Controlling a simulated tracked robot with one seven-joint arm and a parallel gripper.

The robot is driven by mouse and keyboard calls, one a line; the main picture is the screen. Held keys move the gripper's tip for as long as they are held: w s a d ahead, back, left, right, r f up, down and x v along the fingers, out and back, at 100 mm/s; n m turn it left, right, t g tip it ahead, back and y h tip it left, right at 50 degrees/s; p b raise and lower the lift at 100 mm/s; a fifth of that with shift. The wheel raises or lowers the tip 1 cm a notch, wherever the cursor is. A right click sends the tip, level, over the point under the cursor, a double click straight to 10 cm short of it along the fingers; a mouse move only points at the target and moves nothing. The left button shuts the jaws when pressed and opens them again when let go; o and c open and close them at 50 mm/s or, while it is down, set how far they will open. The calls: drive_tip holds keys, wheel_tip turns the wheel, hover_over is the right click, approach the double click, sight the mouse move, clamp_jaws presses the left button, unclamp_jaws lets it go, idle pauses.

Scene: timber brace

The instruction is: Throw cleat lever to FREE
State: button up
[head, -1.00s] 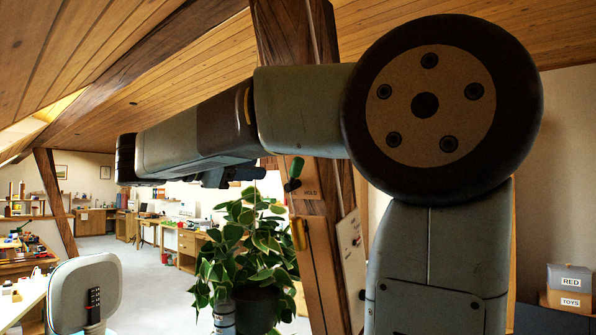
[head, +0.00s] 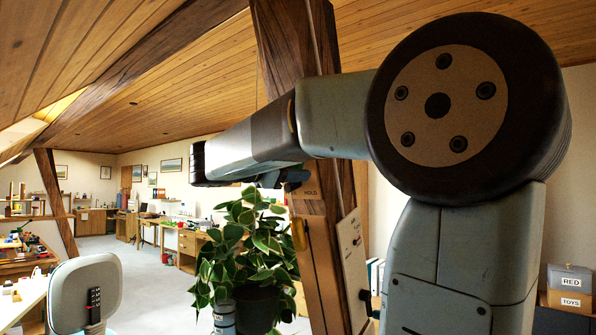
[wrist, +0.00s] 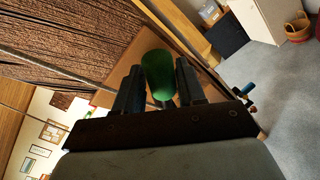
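The cleat lever's green knob (wrist: 160,75) shows in the wrist view between the two fingers of my gripper (wrist: 160,82). The fingers stand apart, one on each side of the knob; I see no clear grip on it. In the head view my arm hides the knob, and my gripper (head: 283,178) is in front of the lever's wooden plate (head: 308,192). The plate is on the dark timber post and reads HOLD at its right; the label at its left is mostly covered. The lever's lean cannot be told now.
A leafy potted plant (head: 245,245) stands just below and left of my gripper. A white panel (head: 351,245) is fixed to the post at the right. Open floor (head: 150,270) lies beyond.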

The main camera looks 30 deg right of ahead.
clamp_jaws()
idle(0.3)
